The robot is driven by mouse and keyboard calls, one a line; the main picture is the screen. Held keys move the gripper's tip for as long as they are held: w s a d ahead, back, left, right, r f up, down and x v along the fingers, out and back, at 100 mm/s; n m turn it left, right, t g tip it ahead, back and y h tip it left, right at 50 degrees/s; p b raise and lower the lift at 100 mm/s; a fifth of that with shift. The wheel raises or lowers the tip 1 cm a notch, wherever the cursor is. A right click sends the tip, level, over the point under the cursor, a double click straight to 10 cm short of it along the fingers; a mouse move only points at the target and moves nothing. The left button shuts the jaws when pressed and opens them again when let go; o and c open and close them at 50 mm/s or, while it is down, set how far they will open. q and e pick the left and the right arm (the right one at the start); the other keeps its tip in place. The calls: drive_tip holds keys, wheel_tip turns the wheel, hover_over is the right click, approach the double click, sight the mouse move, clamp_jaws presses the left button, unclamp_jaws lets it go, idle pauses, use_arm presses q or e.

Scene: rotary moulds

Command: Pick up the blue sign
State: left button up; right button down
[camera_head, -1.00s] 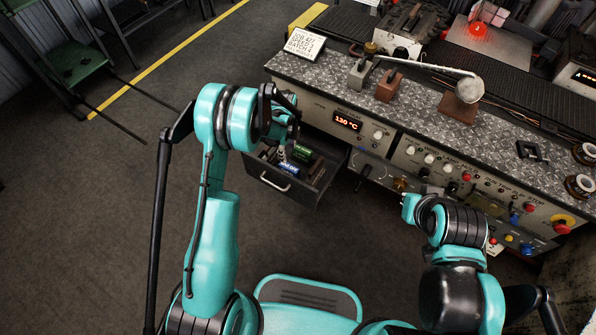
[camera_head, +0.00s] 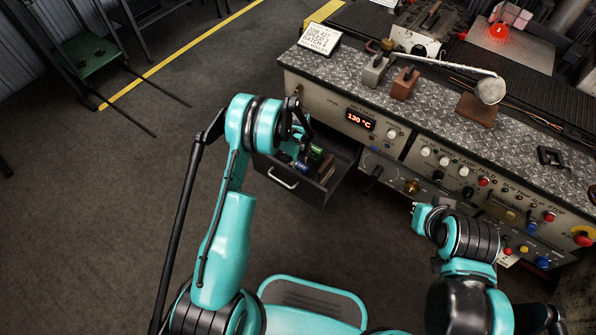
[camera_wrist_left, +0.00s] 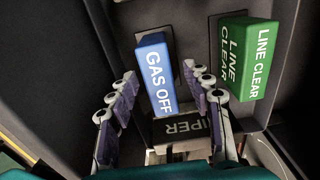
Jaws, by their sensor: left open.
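The blue sign (camera_head: 301,167), a block lettered "GAS OFF", is in the open drawer (camera_head: 325,195) under the machine. In the left wrist view the blue sign (camera_wrist_left: 157,75) stands out from a dark plate, between my fingers. My left gripper (camera_wrist_left: 160,72) is open, with one finger row on each side of the sign; I cannot tell whether they touch it. In the head view my left gripper (camera_head: 302,138) is over the drawer and partly hidden by its own wrist. My right arm shows at the right, but its gripper cannot be made out.
A green "LINE CLEAR" sign (camera_wrist_left: 247,60) is right of the blue one. A dark block lettered "WIPER" (camera_wrist_left: 185,128) lies nearer. Drawer walls close in around. The bench top (camera_head: 440,105) above holds a ladle (camera_head: 490,90) and small blocks.

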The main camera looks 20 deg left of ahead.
use_arm(q)
clamp_jaws()
